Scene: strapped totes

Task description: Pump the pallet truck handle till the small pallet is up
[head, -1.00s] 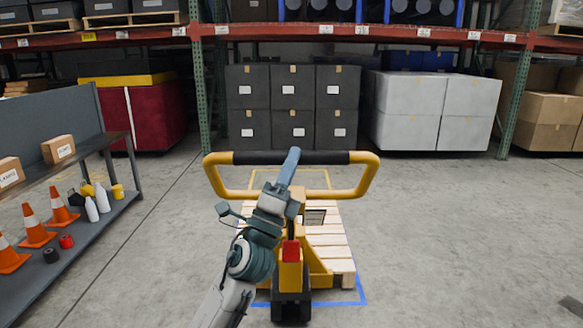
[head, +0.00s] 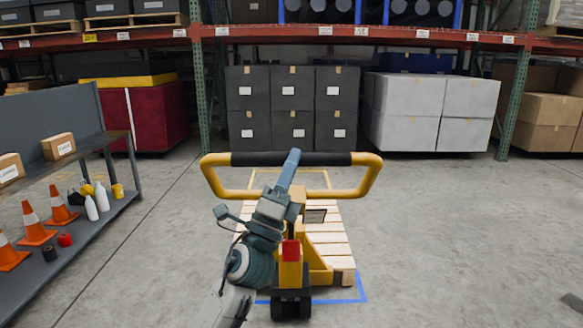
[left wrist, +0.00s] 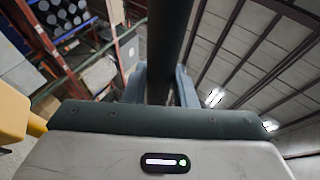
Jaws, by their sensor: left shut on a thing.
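The yellow pallet truck (head: 291,276) stands in front of me, its handle loop (head: 369,179) raised and topped by a black grip bar (head: 328,158). My left gripper (head: 292,157) is shut on the black bar near its middle. In the left wrist view the black bar (left wrist: 168,40) runs between the fingers (left wrist: 159,84). The small wooden pallet (head: 335,250) is beyond the truck body, over a blue floor outline (head: 362,292). Its underside is partly hidden, so I cannot tell its height. My right gripper is not in view.
A shelf unit (head: 125,170) on the left holds orange cones (head: 36,225), bottles and boxes. Black cartons (head: 291,108) and white cartons (head: 433,110) stand under the red rack (head: 390,33) behind.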

